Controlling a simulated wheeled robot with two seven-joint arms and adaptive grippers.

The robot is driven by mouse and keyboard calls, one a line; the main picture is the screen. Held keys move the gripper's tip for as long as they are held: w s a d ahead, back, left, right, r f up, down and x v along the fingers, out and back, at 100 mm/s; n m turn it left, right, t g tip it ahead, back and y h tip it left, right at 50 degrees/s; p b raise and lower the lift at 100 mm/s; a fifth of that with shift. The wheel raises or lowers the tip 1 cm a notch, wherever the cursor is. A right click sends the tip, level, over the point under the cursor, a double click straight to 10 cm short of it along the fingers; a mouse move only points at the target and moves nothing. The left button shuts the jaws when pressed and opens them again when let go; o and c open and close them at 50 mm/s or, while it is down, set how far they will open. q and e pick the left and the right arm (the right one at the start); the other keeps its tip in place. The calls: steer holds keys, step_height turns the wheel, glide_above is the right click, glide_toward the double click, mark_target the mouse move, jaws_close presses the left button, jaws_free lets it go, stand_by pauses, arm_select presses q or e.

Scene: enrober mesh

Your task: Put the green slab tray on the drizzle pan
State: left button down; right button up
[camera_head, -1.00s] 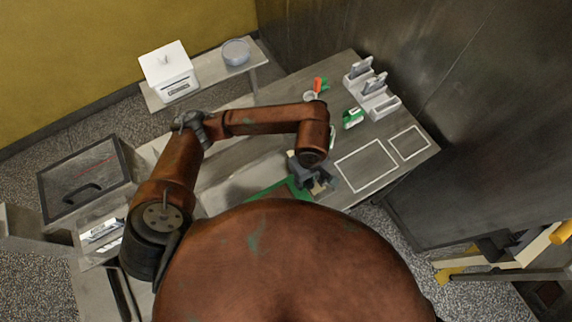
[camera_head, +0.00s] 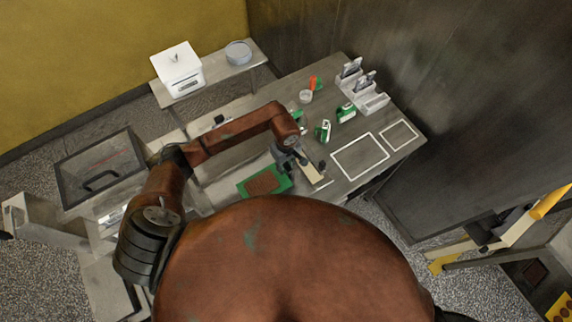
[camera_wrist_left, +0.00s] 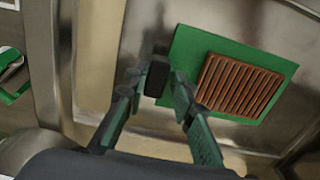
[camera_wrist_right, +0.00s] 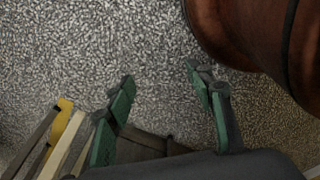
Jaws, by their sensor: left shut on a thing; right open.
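The green slab tray (camera_head: 265,182) carries a brown ribbed slab. It also shows in the left wrist view (camera_wrist_left: 187,55), over a shiny metal surface that looks like the drizzle pan (camera_wrist_left: 270,28). I cannot tell whether the tray touches the metal. My left gripper (camera_wrist_left: 168,82) is shut on the tray's edge; its fingers hide part of that edge. In the head view my left gripper (camera_head: 290,160) is at the tray's upper right side. My right gripper (camera_wrist_right: 165,85) is open and empty above the speckled floor.
A grey rack (camera_head: 362,90), small green-and-white items (camera_head: 346,113) and a small white cup (camera_head: 305,97) stand on the table's far part. White outlined rectangles (camera_head: 360,157) on the right are empty. A dark wall borders the right.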

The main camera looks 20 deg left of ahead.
arm_select(q)
steer(key=c, duration=2.1)
jaws_free()
steer(key=shift+w+d+f, duration=0.1)
steer(key=shift+w+f, duration=0.2)
steer(key=shift+w, duration=0.35)
steer(key=shift+o, duration=1)
steer(key=shift+s+r, duration=0.1)
steer(key=shift+s, duration=0.05)
steer(key=shift+o, duration=1.4)
steer(key=shift+s, duration=0.15)
steer(key=r, duration=0.2)
steer(key=r+b, duration=0.1)
steer(key=r, duration=0.1)
steer(key=shift+w+r, duration=0.2)
steer(key=shift+r, duration=0.1)
step_height(320, 180, up, 6)
steer(key=shift+s+r+b, duration=0.1)
steer(key=shift+b, duration=0.65)
steer(key=shift+r, duration=0.7)
arm_select(e)
steer(key=f, duration=0.1)
steer(key=s+f, duration=0.1)
steer(key=f, duration=0.1)
steer(key=shift+s+d, duration=0.15)
steer(key=shift+d, duration=0.25)
